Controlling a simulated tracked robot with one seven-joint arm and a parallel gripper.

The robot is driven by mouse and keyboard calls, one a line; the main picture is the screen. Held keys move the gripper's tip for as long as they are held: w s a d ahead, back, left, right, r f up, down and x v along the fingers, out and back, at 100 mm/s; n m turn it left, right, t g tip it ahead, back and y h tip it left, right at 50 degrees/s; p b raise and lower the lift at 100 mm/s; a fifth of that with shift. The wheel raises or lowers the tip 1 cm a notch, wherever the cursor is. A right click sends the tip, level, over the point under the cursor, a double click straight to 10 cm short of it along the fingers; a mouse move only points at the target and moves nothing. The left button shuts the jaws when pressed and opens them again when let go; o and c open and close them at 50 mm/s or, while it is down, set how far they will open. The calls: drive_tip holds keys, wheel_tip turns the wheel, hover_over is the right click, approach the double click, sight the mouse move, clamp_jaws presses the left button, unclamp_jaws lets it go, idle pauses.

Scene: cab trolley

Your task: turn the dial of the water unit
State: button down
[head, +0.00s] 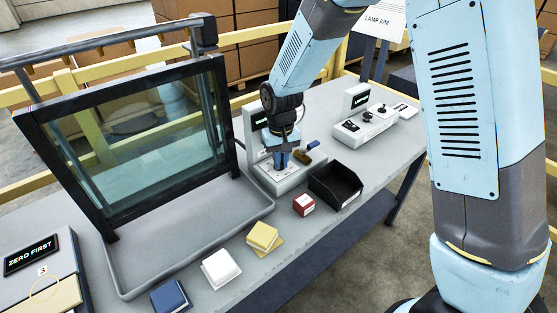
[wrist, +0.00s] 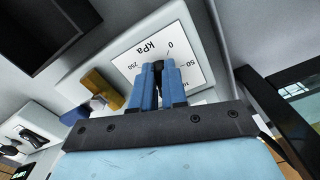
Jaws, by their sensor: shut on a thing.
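The water unit (head: 285,178) is a pale grey box on the bench with an upright back panel and a dark display. In the wrist view its white scale plate (wrist: 193,45) reads kPa, with 0, 50 and 250 visible. My gripper (head: 281,163) points down onto the plate. In the wrist view my blue fingers (wrist: 159,72) are shut on the dial (wrist: 158,65), of which only a dark bit shows between the tips. The dial's pointer and exact angle are hidden. A brass valve with a blue handle (head: 303,157) sits beside my gripper on the same unit.
A glass-fronted frame (head: 112,240) stands left of the unit. A black open bin (head: 348,199) and a red box (head: 303,204) are in front. Yellow (head: 264,237), white (head: 221,268) and blue (head: 170,298) blocks line the front edge. Another control unit (head: 375,128) stands behind right.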

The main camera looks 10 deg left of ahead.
drive_tip(key=n, duration=0.4)
drive_tip(key=shift+w+d+n, duration=0.2)
drive_tip(key=shift+w+n, duration=0.05)
drive_tip(key=shift+n, duration=0.05)
drive_tip(key=shift+w+d+n, duration=0.1)
drive_tip(key=shift+n, duration=1)
drive_tip(key=shift+w+d+n, duration=0.1)
drive_tip(key=shift+n, duration=1)
drive_tip(key=c, duration=1.2)
unclamp_jaws()
drive_tip(key=shift+o, duration=0.2)
drive_tip(key=shift+a, duration=0.1)
wheel_tip(320, 180, up, 14)
drive_tip(key=shift+f, duration=0.15)
